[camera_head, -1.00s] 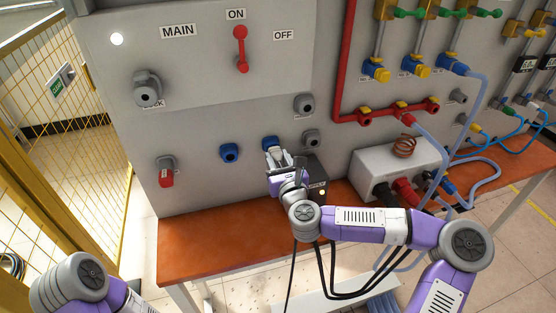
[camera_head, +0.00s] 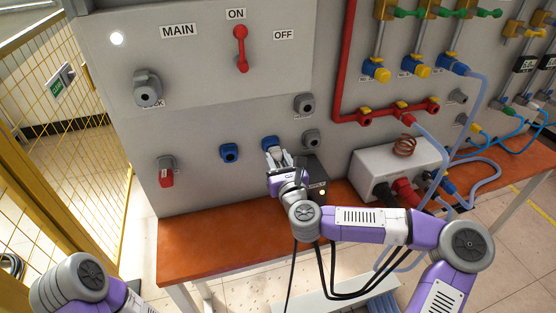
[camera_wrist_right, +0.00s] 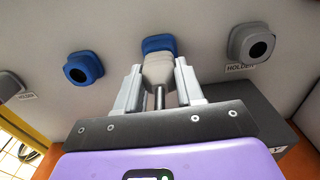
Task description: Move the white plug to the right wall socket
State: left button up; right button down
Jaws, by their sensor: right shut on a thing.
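The white plug (camera_wrist_right: 158,72) is between the fingers of my right gripper (camera_head: 274,153), which is shut on it. In the right wrist view its front end meets the right blue wall socket (camera_wrist_right: 158,44); how deep it sits cannot be told. The right socket also shows in the head view (camera_head: 270,143), partly hidden by the gripper. The left blue wall socket (camera_head: 229,153) is empty; it also shows in the right wrist view (camera_wrist_right: 83,68). My left gripper is out of view; only part of my left arm shows at the lower left.
A black box (camera_head: 312,180) stands on the orange bench (camera_head: 220,235) just right of my right gripper. Grey holders (camera_head: 303,103) are on the wall to the right. A red plug (camera_head: 166,178) hangs at the left. A white box (camera_head: 375,165) with cables stands farther right.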

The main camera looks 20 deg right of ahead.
jog(key=shift+w, duration=0.3)
jog(key=c, duration=0.6)
grip_release()
jog(key=s+p, duration=0.1)
jog(key=s, duration=0.6)
jog(key=shift+s+d+p, duration=0.1)
jog(key=shift+s+p, duration=0.15)
jog(key=shift+p, duration=0.1)
